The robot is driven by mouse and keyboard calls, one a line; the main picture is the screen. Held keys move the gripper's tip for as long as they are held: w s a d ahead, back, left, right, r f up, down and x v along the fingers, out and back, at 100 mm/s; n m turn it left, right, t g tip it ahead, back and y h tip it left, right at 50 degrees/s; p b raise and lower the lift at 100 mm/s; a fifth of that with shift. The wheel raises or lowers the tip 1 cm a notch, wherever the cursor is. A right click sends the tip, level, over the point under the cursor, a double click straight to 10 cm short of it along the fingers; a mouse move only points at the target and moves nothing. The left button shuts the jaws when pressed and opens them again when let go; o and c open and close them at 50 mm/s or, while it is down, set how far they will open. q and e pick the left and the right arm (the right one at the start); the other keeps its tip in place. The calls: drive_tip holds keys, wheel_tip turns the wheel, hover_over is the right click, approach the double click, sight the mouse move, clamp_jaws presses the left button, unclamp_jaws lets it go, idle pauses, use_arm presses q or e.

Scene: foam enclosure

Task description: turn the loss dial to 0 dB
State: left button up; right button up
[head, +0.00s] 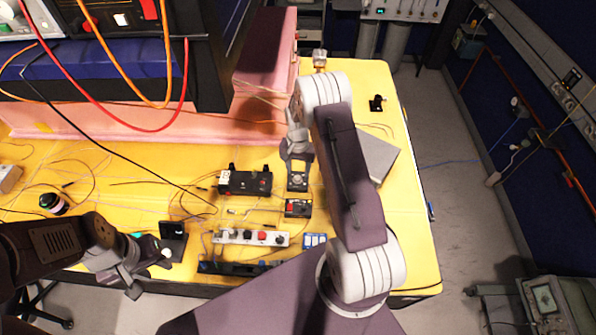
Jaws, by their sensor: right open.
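A small dark handheld box with a round dial on its face (297,182) lies on the yellow table (415,215), right of the middle. It looks like the loss device, but its markings and the dial's setting are too small to read. My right gripper (297,154) is open, at the far end of this box, with its fingers pointing down toward it. I cannot tell if they touch it. My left gripper (150,268) hangs by the table's front edge, near a black box (173,238). Its jaw state is unclear.
A black box with red knobs (245,182), a small black-and-red box (298,208), a white strip with knobs (250,238) and a blue-white pad (315,241) lie nearby. Thin cables cross the table. A grey box (376,155) stands right of my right arm. Pink foam (262,75) stands behind.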

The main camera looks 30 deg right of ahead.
sight(297, 177)
drive_tip(key=shift+s+a+f+p, duration=0.1)
drive_tip(key=shift+s+f+p, duration=0.05)
drive_tip(key=shift+f, duration=0.4)
drive_tip(key=shift+s+a+f+p, duration=0.1)
drive_tip(key=shift+f+p, duration=0.05)
drive_tip(key=shift+f, duration=0.4)
drive_tip(key=shift+s+a+f, duration=0.1)
drive_tip(key=shift+a+f, duration=0.05)
drive_tip(key=shift+f, duration=0.3)
drive_tip(key=shift+w, duration=0.2)
clamp_jaws()
use_arm(q)
drive_tip(key=shift+s+a+r, duration=0.15)
drive_tip(key=shift+s+r, duration=0.05)
drive_tip(key=shift+r, duration=0.4)
drive_tip(key=shift+f, duration=0.15)
use_arm(e)
drive_tip(key=n+b, duration=0.2)
drive_tip(key=n, duration=0.1)
drive_tip(key=shift+f+n, duration=0.1)
drive_tip(key=shift+n, duration=0.3)
use_arm(q)
drive_tip(key=shift+f+b, duration=1)
drive_tip(key=shift+f, duration=0.85)
use_arm(e)
drive_tip(key=shift+n, duration=2.3)
